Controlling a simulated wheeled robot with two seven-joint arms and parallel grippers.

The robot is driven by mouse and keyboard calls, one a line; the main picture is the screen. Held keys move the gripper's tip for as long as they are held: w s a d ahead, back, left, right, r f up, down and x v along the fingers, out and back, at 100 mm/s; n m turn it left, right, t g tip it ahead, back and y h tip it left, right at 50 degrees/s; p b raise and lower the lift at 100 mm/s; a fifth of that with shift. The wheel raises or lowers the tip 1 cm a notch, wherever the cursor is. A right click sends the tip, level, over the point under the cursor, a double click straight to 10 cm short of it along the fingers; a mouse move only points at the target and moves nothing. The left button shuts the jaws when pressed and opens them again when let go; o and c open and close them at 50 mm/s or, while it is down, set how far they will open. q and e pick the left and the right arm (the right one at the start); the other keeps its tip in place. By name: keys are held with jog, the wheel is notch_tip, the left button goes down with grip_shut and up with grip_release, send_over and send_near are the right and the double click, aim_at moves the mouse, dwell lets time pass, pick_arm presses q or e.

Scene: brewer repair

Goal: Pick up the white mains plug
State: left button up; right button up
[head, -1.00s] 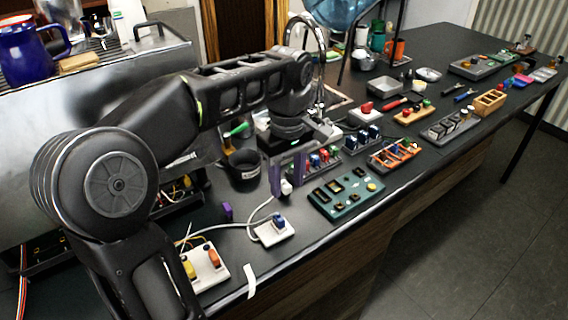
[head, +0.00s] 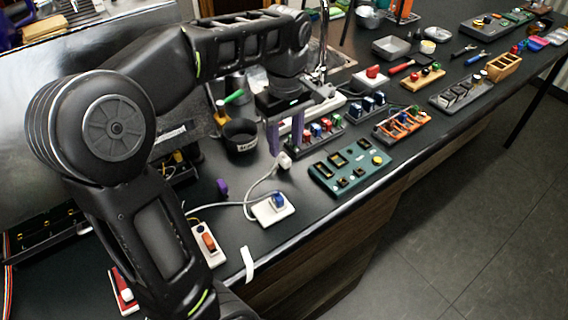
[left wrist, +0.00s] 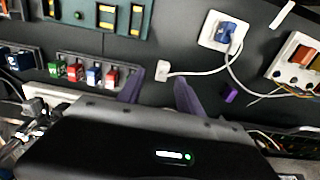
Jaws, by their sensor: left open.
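The white mains plug (head: 284,161) lies on the dark worktop at the end of a white cable. It also shows in the left wrist view (left wrist: 162,70), just beyond the fingertips and roughly in line with the gap between them. My left gripper (head: 286,148) has two purple fingers, open and empty, pointing down close to the plug. In the left wrist view the fingers (left wrist: 158,86) stand apart with bare worktop between them. I cannot tell the exact height above the plug. My right gripper is not in view.
A green board (head: 350,168) lies to the right, and a rack of coloured parts (head: 318,132) stands behind the plug. A black cup (head: 240,136) and a small purple piece (head: 222,187) are to the left.

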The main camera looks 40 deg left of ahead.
aim_at(284, 156)
pick_arm(q)
jog(key=f, duration=0.5)
jog(key=shift+s+a+f, duration=0.1)
jog(key=shift+s, duration=0.1)
jog(key=shift+c, duration=0.4)
grip_shut()
dwell(0.5)
